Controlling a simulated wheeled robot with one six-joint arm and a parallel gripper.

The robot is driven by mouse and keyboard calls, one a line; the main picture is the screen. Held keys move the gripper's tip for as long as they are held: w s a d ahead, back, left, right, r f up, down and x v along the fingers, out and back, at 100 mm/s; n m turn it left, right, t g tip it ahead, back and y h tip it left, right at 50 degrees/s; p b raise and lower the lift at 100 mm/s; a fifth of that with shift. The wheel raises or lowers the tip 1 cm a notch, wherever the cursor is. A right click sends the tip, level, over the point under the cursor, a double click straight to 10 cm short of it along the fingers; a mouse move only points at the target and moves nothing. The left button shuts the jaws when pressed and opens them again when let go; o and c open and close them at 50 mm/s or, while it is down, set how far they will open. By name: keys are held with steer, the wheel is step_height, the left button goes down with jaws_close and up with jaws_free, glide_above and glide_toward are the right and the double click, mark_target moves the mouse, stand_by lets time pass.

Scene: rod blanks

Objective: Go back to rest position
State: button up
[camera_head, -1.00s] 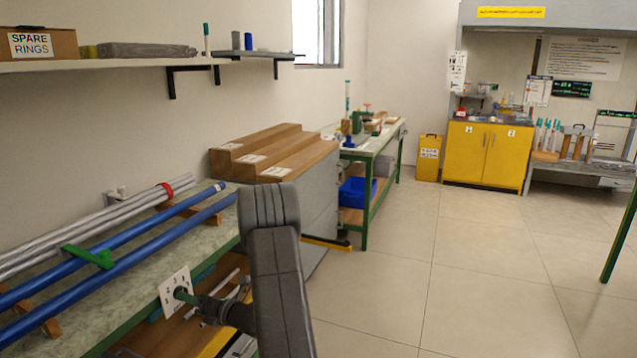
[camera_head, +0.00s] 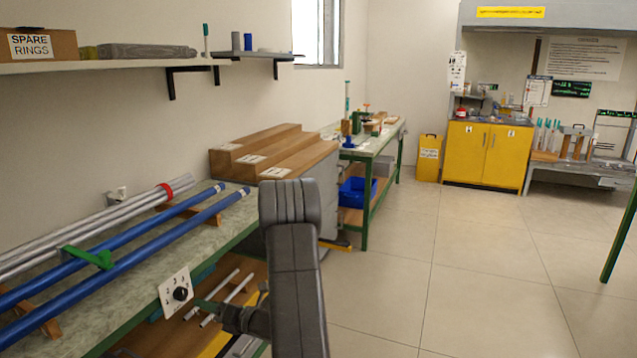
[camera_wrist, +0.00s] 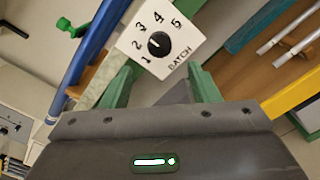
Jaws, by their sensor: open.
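My gripper (camera_head: 203,304) is at the front edge of the left bench, just right of a white dial plate (camera_head: 176,291). In the wrist view my gripper (camera_wrist: 162,78) has its two green fingers spread apart with nothing between them. The dial's black knob (camera_wrist: 158,43) lies beyond the fingertips, clear of them. The plate reads BATCH with numbers 1 to 5. Which number the knob marks is too small to tell surely. My dark arm reaches up from the bottom middle of the head view.
The bench (camera_head: 235,215) carries blue rods (camera_head: 150,245) and grey rods (camera_head: 90,228) on wooden rests, close to the gripper. Short rods (camera_head: 225,295) lie on the shelf below. A stepped wooden block (camera_head: 270,150) stands behind. Open floor (camera_head: 430,270) lies to the right.

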mark_target(184, 296)
steer(key=x, duration=0.7)
steer(key=shift+a, duration=0.1)
steer(key=shift+w+a+f+b, duration=0.1)
steer(key=shift+a+f+b, duration=0.15)
steer(key=shift+b, duration=0.2)
steer(key=shift+d+n+b, duration=0.1)
steer(key=shift+n+b, duration=0.6)
steer(key=shift+n, duration=0.4)
steer(key=n+b, duration=0.4)
steer(key=n, duration=0.2)
steer(key=p+v, duration=0.1)
steer(key=v, duration=1.2)
steer(key=shift+r+n, duration=0.2)
steer(key=shift+n, duration=0.2)
